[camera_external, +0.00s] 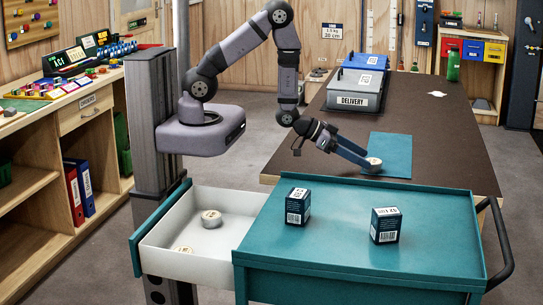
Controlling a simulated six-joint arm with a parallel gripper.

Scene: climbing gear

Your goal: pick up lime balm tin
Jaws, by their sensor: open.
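A small round tin with a pale lid (374,161) sits on the teal mat (396,143) on the dark table. My gripper (369,165) is open, and its long blue fingers reach down to this tin, with the tips beside it. Whether they touch the tin cannot be told. A similar round tin (211,218) stands in the white open drawer (170,236), and part of another tin (184,249) shows at the drawer's near wall. The labels are too small to read, so which one is the lime balm tin cannot be told.
Two dark boxes (298,205) (385,225) stand on the teal cart top (340,250) in front of the table. A grey delivery bin (354,90) and a green bottle (453,66) stand farther back. The table's right part is mostly clear.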

